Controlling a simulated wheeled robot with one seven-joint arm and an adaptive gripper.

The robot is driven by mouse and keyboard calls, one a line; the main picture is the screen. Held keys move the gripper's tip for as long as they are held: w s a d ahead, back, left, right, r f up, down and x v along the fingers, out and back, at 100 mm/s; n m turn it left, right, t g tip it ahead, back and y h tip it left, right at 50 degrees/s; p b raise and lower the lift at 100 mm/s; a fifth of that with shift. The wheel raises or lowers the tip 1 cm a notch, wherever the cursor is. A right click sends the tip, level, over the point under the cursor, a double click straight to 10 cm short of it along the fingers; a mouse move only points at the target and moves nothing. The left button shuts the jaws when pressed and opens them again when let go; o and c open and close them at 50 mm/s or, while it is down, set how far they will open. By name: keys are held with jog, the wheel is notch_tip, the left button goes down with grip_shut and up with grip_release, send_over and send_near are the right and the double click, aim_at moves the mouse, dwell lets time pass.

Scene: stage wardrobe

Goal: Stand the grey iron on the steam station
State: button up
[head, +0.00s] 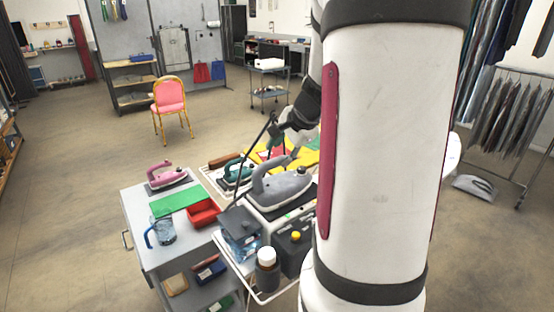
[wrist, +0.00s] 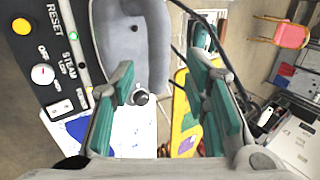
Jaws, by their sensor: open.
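The grey iron (head: 285,188) lies sole-down on a dark pad on top of the steam station (head: 262,212), its handle upward. In the wrist view the grey iron (wrist: 165,45) is at the upper middle, beside the station's black control panel (wrist: 55,55) marked RESET and STEAM. My gripper (head: 291,157) is just behind and above the iron's handle. In the wrist view my gripper (wrist: 165,82) is open, its teal-padded fingers apart and nothing held. The iron's near end shows between the fingers; whether they touch it I cannot tell.
A pink iron (head: 165,175), red tray (head: 203,213), green cloth (head: 176,201) and blue-handled jug (head: 163,231) stand on the grey cart at left. A teal iron (head: 237,172) is behind the station. Bottles (head: 267,268) stand in front. Open floor surrounds the cart.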

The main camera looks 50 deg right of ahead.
jog(key=d+v, duration=0.1)
jog(key=v, duration=0.4)
jog(key=a+r+n+y, duration=0.3)
jog(key=a+n, duration=0.7)
jog(key=a, duration=1.2)
jog(key=s+a+r+n+g+h, duration=0.1)
jog(key=s+a+n, duration=0.9)
jog(key=a, duration=0.1)
jog(key=shift+a+r+n, duration=0.25)
jog(key=shift+n, duration=0.15)
jog(key=shift+s, duration=0.1)
jog(key=shift+w+f+b, duration=0.65)
jog(key=shift+w+f, duration=0.1)
jog(key=shift+w, duration=0.05)
